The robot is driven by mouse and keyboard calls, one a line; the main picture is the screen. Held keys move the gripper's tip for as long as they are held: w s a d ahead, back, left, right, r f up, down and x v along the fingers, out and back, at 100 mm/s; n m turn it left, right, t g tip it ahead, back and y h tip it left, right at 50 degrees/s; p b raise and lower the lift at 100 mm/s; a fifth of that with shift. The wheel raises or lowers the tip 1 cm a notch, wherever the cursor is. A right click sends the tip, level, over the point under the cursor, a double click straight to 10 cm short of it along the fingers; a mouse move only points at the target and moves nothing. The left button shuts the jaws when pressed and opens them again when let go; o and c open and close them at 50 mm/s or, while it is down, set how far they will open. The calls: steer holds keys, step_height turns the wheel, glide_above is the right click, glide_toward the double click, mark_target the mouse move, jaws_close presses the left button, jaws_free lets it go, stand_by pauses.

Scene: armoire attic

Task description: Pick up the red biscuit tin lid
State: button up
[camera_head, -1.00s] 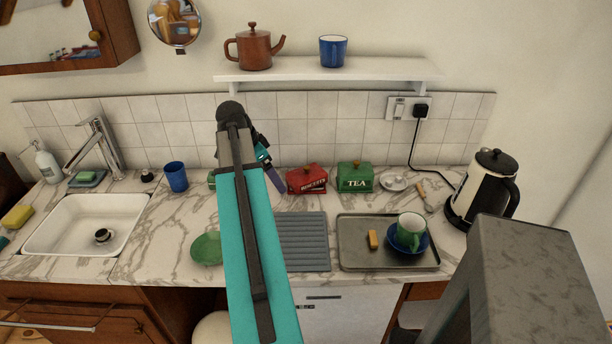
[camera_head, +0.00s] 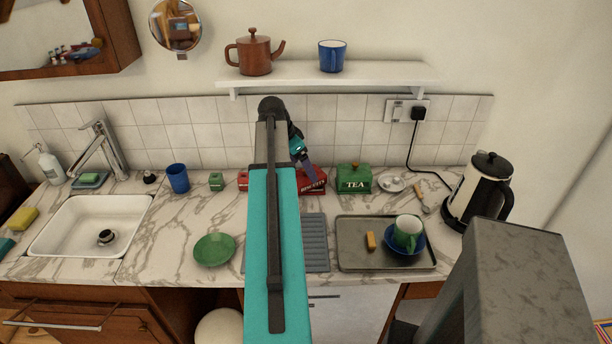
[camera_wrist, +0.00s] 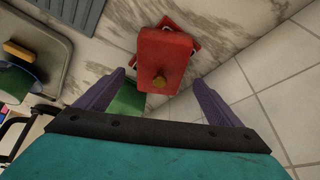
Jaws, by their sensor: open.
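The red biscuit tin (camera_head: 313,186) stands on the marble counter beside the green TEA tin (camera_head: 354,178). No contact with the lid shows. In the head view my gripper (camera_head: 309,172) is over the tin and hides part of it. The green tin also shows in the wrist view (camera_wrist: 127,100), partly behind my left finger.
The tiled wall (camera_head: 330,135) is close behind the tins. A grey ribbed mat (camera_head: 315,240) and a metal tray (camera_head: 345,258) with a green cup (camera_head: 407,232) lie in front. A green plate (camera_head: 214,249) and kettle (camera_head: 480,190) stand to either side.

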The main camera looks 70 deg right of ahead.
mark_target(306, 176)
steer(key=shift+f, duration=0.15)
steer(key=shift+p+x, duration=0.6)
steer(key=shift+x, duration=1.8)
steer(key=c, duration=1.2)
steer(key=shift+c, duration=0.2)
steer(key=shift+r, duration=0.25)
